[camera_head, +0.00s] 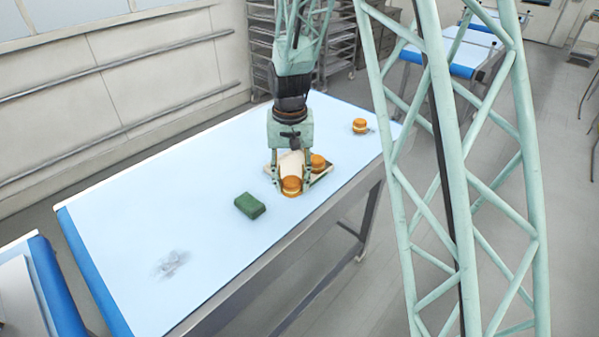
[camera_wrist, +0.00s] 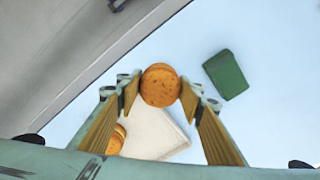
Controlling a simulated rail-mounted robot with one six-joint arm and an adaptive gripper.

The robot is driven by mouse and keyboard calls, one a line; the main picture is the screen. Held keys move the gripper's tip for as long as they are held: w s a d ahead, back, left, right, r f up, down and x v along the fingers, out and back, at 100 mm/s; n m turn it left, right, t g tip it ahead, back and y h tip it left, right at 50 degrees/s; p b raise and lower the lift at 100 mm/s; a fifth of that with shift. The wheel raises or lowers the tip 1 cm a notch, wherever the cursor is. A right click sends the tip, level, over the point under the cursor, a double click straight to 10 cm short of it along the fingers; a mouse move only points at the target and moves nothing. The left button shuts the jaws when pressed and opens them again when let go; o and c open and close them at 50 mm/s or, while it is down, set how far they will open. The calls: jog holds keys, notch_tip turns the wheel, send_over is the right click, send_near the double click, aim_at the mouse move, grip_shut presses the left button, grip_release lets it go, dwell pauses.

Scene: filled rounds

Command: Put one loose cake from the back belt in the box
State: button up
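My gripper (camera_head: 291,182) points down with its fingers on either side of an orange-brown cake (camera_head: 291,186). In the wrist view, the fingertips (camera_wrist: 160,92) close on the sides of this cake (camera_wrist: 160,85). The open pale box (camera_head: 272,168) lies under and behind the gripper, partly hidden; its white inside shows in the wrist view (camera_wrist: 158,135). The held cake overlaps the box's near edge in view; I cannot tell whether it touches it. A second cake (camera_head: 318,162) sits in the box on the right. Another cake (camera_head: 360,126) stands loose farther back on the belt.
A dark green block (camera_head: 250,206) lies on the pale blue belt (camera_head: 190,210), left of the box. A grey smudge (camera_head: 172,264) marks the near belt, which is otherwise clear. Racks (camera_head: 335,45) stand beyond the far end.

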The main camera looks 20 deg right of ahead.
jog(key=w+d, duration=0.1)
jog(key=w, duration=0.2)
jog(key=w+d, duration=0.2)
jog(key=w, duration=0.1)
jog(key=w+d+f+p, duration=0.1)
jog(key=w+d, duration=0.1)
jog(key=w, duration=0.1)
jog(key=shift+w, duration=0.1)
jog(key=shift+f+p, duration=0.3)
jog(key=shift+f, duration=1.4)
jog(key=shift+f, duration=0.2)
jog(key=o, duration=0.3)
jog(key=shift+o, duration=0.2)
jog(key=shift+r, duration=0.25)
notch_tip(320, 180, up, 12)
jog(key=shift+b, duration=0.3)
